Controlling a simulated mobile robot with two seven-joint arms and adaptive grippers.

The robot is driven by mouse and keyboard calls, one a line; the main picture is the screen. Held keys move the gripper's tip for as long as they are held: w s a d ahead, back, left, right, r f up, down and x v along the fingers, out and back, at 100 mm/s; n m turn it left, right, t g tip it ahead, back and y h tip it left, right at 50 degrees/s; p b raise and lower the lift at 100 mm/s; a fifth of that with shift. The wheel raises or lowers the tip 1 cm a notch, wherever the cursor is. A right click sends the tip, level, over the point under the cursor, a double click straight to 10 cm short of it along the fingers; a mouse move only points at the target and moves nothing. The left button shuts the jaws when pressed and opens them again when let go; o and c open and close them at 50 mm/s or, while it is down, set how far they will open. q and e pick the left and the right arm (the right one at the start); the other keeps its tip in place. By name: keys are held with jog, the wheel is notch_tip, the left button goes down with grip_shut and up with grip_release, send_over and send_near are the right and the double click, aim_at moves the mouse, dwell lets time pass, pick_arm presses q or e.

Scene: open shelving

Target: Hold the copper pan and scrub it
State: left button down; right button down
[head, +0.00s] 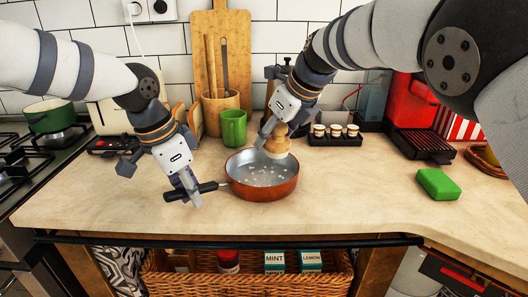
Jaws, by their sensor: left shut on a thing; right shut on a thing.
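The copper pan (264,191) sits on the counter near its front edge, with small light specks on its grey inside. Its dark handle points left. My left gripper (188,194) is shut on that handle. My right gripper (269,143) is shut on a wooden scrubbing brush (277,148), over the back right part of the pan. The brush's lower end is at the pan's inside; I cannot tell whether it touches the bottom. The fingers hide part of the brush and of the handle.
A green cup (233,128) stands behind the pan. A rack of small jars (336,135) stands at the back right. A green sponge (438,184) lies at the right, near a red coffee machine (414,112). A stove with a green pot (50,115) is at the left. The counter between pan and sponge is clear.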

pick_arm(q)
jog(key=c, duration=1.4)
grip_release()
jog(key=shift+f, duration=0.1)
jog(key=shift+c, duration=0.2)
